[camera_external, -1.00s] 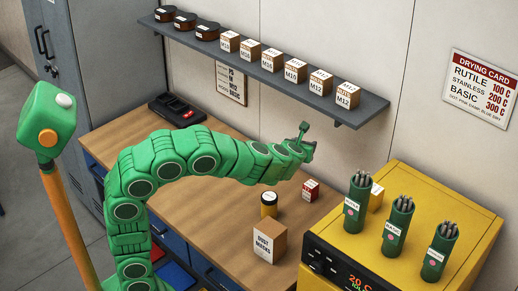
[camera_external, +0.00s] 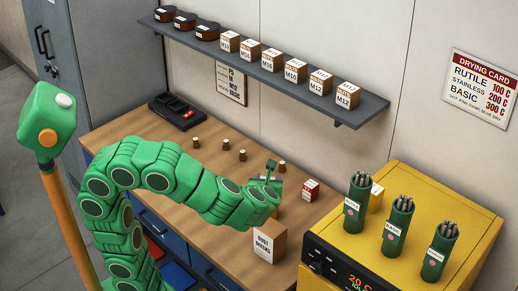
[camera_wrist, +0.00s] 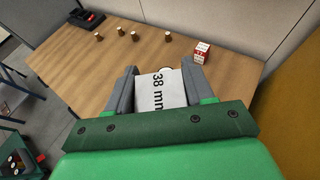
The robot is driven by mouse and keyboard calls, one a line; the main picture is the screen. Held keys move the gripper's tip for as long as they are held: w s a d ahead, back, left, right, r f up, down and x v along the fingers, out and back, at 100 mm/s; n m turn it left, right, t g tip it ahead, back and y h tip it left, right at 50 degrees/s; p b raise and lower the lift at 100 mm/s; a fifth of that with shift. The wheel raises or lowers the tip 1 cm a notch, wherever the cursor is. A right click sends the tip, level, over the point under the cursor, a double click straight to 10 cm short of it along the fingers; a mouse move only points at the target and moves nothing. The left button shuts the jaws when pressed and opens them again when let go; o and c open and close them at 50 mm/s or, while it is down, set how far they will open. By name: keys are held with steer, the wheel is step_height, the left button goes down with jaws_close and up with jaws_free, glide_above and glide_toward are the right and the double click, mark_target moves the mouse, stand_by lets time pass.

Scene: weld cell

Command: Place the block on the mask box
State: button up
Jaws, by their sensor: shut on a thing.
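The mask box (camera_external: 270,244), a brown carton with a white "DUST MASKS" face, stands on the front right of the wooden bench. My gripper (camera_external: 266,180) is above and just behind it, over the bench. In the wrist view my gripper (camera_wrist: 158,92) is shut on a white-faced block (camera_wrist: 158,92) marked "38 mm", with a grey finger on either side. In the external view my arm hides most or all of the block and part of the mask box's top. The mask box is not visible in the wrist view.
A small red-and-white box (camera_external: 311,190) stands right of my gripper. Several small brown pegs (camera_external: 242,155) stand on the bench, with a black tray (camera_external: 178,110) behind. The yellow oven (camera_external: 458,215) with electrode canisters is at right. A shelf (camera_external: 270,72) hangs above.

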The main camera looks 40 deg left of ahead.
steer(key=s+a+f+n+g+y, duration=0.1)
steer(key=s, duration=0.5)
steer(key=s+a+f, duration=0.2)
steer(key=s, duration=0.3)
glide_above(271, 224)
steer(key=s, duration=0.2)
steer(key=f, duration=0.8)
steer(key=shift+w+a, duration=0.15)
steer(key=shift+a, duration=0.15)
steer(key=shift+w+d+f, duration=0.2)
steer(key=shift+w+f, duration=0.55)
steer(key=shift+f, duration=0.15)
steer(key=shift+w+f, duration=0.1)
steer(key=shift+f, duration=1.55)
steer(key=o, duration=1.2)
steer(key=shift+f, duration=0.15)
